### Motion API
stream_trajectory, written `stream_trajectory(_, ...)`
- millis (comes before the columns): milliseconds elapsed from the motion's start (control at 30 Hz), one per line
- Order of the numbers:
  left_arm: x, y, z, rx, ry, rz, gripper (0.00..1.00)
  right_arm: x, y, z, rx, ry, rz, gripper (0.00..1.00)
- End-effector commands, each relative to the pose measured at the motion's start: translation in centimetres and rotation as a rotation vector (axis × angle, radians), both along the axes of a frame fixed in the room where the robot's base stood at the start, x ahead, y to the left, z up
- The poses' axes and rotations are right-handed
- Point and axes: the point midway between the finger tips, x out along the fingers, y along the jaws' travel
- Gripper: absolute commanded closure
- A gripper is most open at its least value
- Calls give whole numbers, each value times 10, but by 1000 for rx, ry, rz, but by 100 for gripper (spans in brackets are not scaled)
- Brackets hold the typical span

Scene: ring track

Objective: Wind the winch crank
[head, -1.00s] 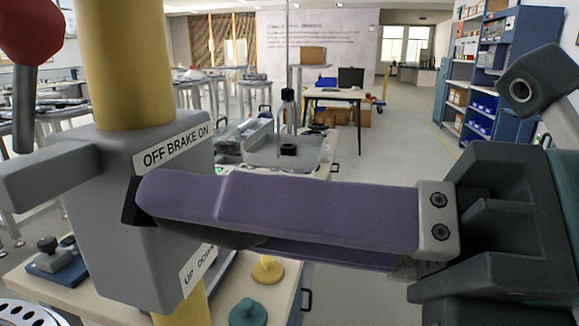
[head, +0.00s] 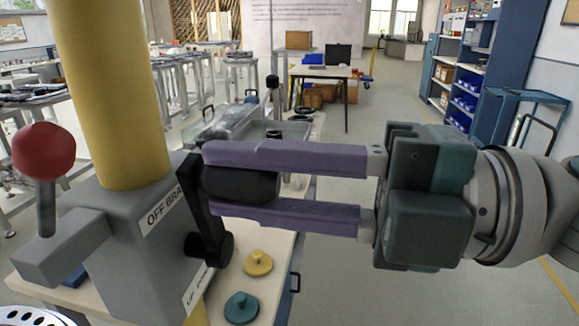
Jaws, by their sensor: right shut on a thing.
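The winch is a grey box (head: 120,240) on a yellow post (head: 110,90), with a red-knobbed lever (head: 44,152) at its left and labels on its faces. The black crank arm (head: 206,215) is on the right side of the box, running up from its hub to a thick black handle (head: 240,184). My right gripper (head: 225,185) comes in from the right, its two purple fingers above and below the handle, shut on it. The upper finger's tip reaches near the crank arm. My left gripper is not in view.
Yellow (head: 258,263) and teal (head: 241,308) knobbed discs sit on the bench below the crank. A perforated round plate (head: 35,316) shows at the lower left. A table with a laptop (head: 338,54) and blue shelves (head: 470,75) stand farther back, with open floor between.

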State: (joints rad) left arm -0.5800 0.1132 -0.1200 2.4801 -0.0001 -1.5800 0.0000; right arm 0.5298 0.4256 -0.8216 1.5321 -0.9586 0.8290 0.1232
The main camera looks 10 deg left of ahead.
Motion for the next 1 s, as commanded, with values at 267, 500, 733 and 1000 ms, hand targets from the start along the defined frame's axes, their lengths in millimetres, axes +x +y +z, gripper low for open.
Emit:
stream_trajectory(267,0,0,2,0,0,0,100,5,0,4,7,34,-3,100)
stream_trajectory(500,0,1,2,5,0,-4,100,5,0,3,7,34,-3,100)
stream_trajectory(733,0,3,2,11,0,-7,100,4,0,3,5,34,-3,54)
stream_trajectory(1000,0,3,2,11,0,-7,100,4,0,1,2,35,-1,38)
